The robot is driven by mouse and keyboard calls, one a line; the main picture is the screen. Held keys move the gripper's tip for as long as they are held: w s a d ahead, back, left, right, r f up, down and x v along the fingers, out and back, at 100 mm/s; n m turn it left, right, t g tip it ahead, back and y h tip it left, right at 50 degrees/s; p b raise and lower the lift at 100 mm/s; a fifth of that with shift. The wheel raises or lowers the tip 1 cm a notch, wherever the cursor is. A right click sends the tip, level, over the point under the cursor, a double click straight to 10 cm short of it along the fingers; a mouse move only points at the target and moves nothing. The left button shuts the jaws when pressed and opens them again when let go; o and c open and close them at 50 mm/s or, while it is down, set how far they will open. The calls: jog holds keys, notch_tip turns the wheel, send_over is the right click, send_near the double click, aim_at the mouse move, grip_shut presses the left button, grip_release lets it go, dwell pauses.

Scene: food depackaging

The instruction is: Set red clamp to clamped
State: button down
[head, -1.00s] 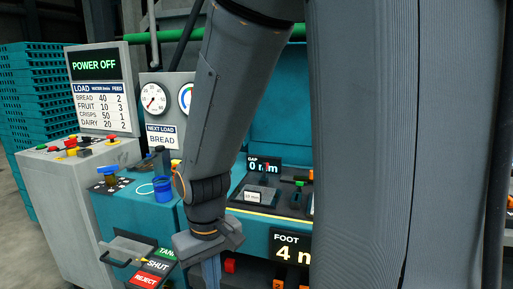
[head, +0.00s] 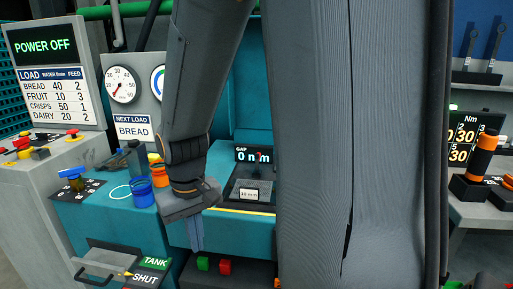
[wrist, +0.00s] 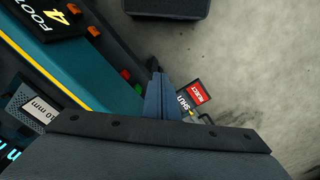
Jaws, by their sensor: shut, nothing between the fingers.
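I cannot pick out a red clamp for certain in either view. My gripper (head: 197,236) points down with its fingers shut and empty, in front of the teal machine (head: 238,228). In the wrist view my gripper (wrist: 159,98) also shows its two blue-grey fingers together. A red block (head: 225,266) and a green block (head: 203,263) sit low on the machine, just below and right of the fingertips and apart from them. My own arm and column hide much of the middle.
A lever panel with a SHUT label (head: 146,279) is at lower left. Blue and orange cups (head: 142,192) stand left of my wrist. A GAP display (head: 254,156) is behind it. A bench with an orange-handled tool (head: 483,155) is at right. Grey floor (wrist: 250,60) shows clear.

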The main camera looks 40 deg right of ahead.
jog(key=w+d+r+m, duration=0.3)
jog(key=w+d+r, duration=0.1)
jog(key=w+d, duration=0.55)
notch_tip(320, 180, up, 12)
jog(key=m+t+h, duration=0.1)
jog(key=m+h, duration=0.1)
jog(key=m, duration=0.4)
send_over(257, 160)
jog(key=d, duration=0.1)
jog(key=shift+w+d+f+p, duration=0.1)
jog(key=shift+w+d+p, duration=0.1)
jog(key=shift+w+p, duration=0.25)
jog(key=shift+f, duration=0.15)
jog(key=p+x, duration=0.1)
jog(key=x, duration=0.8)
jog(key=shift+w+f+p, duration=0.1)
jog(key=shift+w+p, duration=0.1)
jog(key=shift+p, duration=0.2)
jog(key=shift+s+a+f, duration=0.1)
jog(key=shift+a+f, duration=0.05)
jog(key=shift+f, duration=0.05)
jog(key=shift+s+a+r+p, duration=0.15)
jog(key=shift+s+a+p, duration=0.6)
jog(key=shift+s+a, duration=0.5)
jog(key=shift+t, duration=0.3)
